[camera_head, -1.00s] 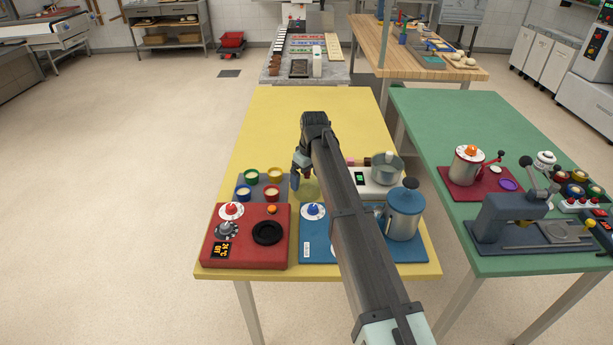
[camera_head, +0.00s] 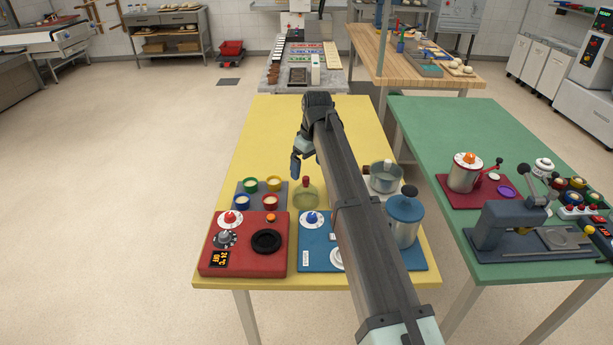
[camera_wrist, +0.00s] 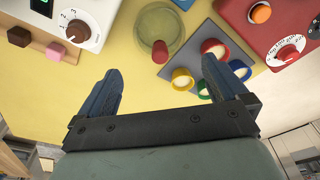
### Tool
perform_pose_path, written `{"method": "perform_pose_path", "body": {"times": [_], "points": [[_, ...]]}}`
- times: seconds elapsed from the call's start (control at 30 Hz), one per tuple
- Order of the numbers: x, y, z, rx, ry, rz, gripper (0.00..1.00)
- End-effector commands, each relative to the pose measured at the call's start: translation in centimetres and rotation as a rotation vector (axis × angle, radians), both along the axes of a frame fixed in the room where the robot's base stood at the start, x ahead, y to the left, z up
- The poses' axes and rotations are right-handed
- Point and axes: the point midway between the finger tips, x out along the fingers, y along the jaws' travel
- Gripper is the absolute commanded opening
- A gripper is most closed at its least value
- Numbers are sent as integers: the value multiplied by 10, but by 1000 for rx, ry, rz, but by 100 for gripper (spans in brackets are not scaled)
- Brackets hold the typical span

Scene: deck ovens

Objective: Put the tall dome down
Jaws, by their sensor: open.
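The tall dome (camera_head: 306,197) is clear, yellowish-green, with a red knob on top.
A grey tray (camera_head: 238,202) with several coloured cups is just left of the dome. A red device (camera_head: 210,262) and a blue device (camera_head: 312,262) stand in front. A blue canister (camera_head: 403,222) and a pot (camera_head: 383,177) are to the right. The table's far part is clear.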

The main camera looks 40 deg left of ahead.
Motion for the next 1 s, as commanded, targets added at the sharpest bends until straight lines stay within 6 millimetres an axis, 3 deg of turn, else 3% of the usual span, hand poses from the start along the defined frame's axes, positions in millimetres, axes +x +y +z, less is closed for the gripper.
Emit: {"method": "perform_pose_path", "body": {"times": [0.1,0.3,1.0], "points": [[0,-2,17,2,-1,0,100],[0,-5,32,0,0,0,100],[2,-6,35,1,-2,-3,100]]}}
